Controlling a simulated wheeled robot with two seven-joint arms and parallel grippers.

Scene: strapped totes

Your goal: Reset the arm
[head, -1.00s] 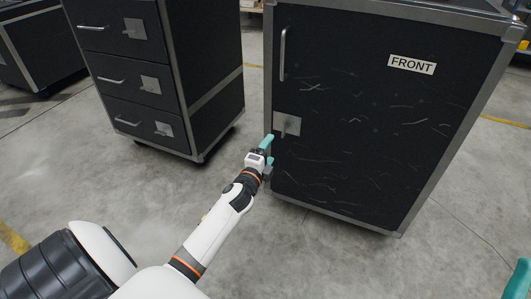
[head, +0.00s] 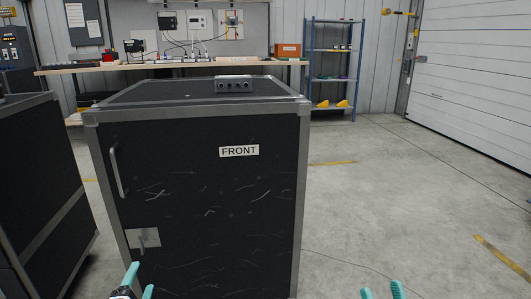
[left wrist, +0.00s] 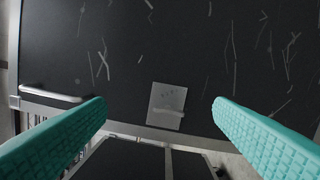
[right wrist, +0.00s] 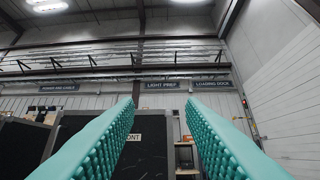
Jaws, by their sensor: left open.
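My left gripper (head: 139,283) shows at the bottom edge of the head view, below the latch plate of the black cabinet (head: 200,195). Its teal fingers are apart with nothing between them. The latch plate (head: 143,239) with its small lever is on the door's lower left; the left wrist view shows that plate (left wrist: 167,104) beyond and between the fingers, apart from them. The door looks closed. My right gripper (head: 382,292) shows only its fingertips at the bottom edge, right of the cabinet. In the right wrist view its fingers (right wrist: 160,108) are apart and empty, pointing upward.
The cabinet carries a FRONT label (head: 239,151), a bar handle (head: 116,171) and a small grey box (head: 234,84) on top. Another dark cabinet (head: 40,200) stands close at left. A workbench (head: 180,67) and a blue shelf (head: 333,80) stand behind. The floor at right is clear.

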